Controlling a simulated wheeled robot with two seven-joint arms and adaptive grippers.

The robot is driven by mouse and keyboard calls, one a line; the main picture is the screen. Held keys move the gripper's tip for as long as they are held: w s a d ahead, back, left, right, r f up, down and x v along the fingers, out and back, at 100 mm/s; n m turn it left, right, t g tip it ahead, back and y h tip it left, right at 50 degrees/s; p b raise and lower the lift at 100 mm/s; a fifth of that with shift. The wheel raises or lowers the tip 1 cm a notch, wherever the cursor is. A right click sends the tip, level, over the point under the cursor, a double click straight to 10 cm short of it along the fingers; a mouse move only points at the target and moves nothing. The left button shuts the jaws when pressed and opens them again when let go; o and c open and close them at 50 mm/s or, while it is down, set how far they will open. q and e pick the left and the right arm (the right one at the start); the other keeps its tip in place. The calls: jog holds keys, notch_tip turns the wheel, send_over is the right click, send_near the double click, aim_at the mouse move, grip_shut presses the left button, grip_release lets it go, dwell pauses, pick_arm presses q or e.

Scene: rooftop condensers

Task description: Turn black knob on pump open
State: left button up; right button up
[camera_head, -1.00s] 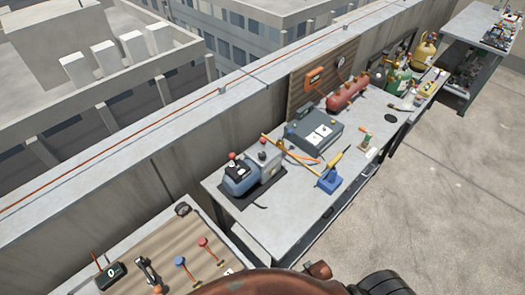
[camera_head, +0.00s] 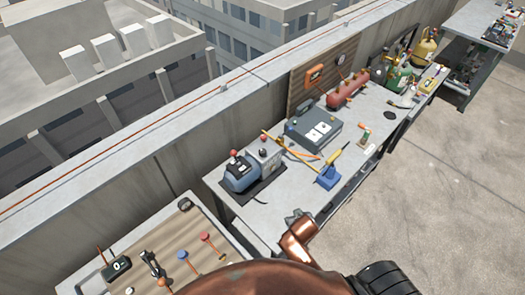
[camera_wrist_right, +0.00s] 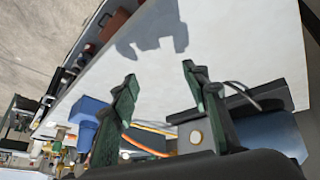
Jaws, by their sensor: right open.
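The blue-grey pump (camera_head: 243,176) sits on a dark mat on the workbench, near the bench's left end in the head view. Small red and dark knobs stand on its top; the black knob is too small to single out surely. My left gripper is not in view.
A blue holder (camera_head: 327,178) with a yellow-handled tool stands right of the pump. A grey case (camera_head: 314,131) and red tank (camera_head: 348,88) are behind. A lower wooden board (camera_head: 185,237) carries several levers. The bench's front left part (camera_head: 250,218) is clear.

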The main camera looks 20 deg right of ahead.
jog(key=w+a+r+m+t+h, duration=0.1)
jog(key=w+r, duration=0.2)
jog(key=w, duration=0.3)
jog(key=w+a+r+m+t+h, duration=0.1)
jog(key=w+r+t, duration=0.1)
jog(key=w+r, duration=0.35)
jog(key=m+t+h, duration=0.1)
jog(key=t, duration=0.2)
send_near(263, 152)
jog(key=x, duration=0.4)
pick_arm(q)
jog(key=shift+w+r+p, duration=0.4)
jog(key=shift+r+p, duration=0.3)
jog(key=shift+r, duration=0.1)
pick_arm(e)
jog(key=x, duration=0.6)
jog(key=shift+w+d+f, duration=0.1)
jog(key=shift+w, duration=0.3)
jog(key=shift+c, duration=0.7)
grip_shut()
